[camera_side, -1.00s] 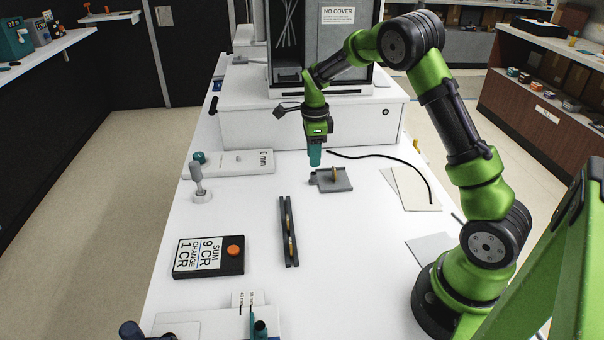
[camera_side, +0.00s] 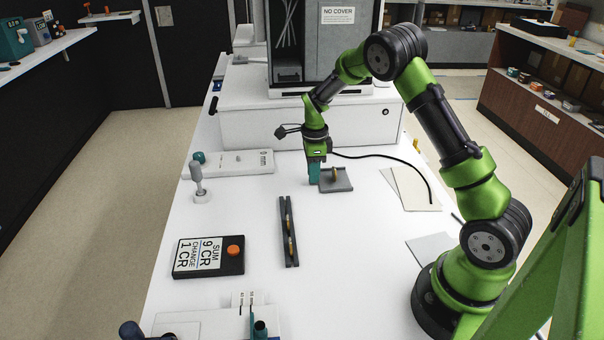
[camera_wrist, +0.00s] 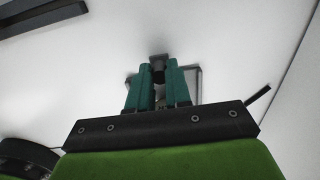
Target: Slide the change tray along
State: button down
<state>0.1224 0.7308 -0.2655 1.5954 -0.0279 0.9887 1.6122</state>
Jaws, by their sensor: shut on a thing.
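The fingers hide most of the tab in the side view. In the wrist view, my gripper (camera_wrist: 159,80) closes around a dark knob-like part, and a bit of the tray's rim (camera_wrist: 198,78) shows behind the fingers.
A grey rail (camera_side: 283,220) with gold pieces lies left of and nearer than the tray. White cards (camera_side: 415,189) and a black cable (camera_side: 385,159) lie to the right. A white cabinet (camera_side: 300,128) stands behind.

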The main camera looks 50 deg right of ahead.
jog(key=shift+s+d+r, duration=0.1)
jog(key=shift+s+d, duration=4.6)
jog(key=shift+d, duration=0.05)
jog(key=c, duration=1)
grip_release()
notch_tip(320, 180, up, 16)
jog(key=s+a+r+n+t, duration=0.2)
jog(key=s+a+n, duration=0.2)
jog(key=a+n, duration=0.3)
jog(key=s+a+r+n+t+y, duration=0.1)
jog(key=s+a+n, duration=0.3)
jog(key=a+n, duration=0.4)
jog(key=s+a+r+n+t+y, duration=0.1)
jog(key=s+a+r+n+t, duration=0.3)
jog(key=a+n, duration=0.4)
jog(key=shift+a, duration=2.15)
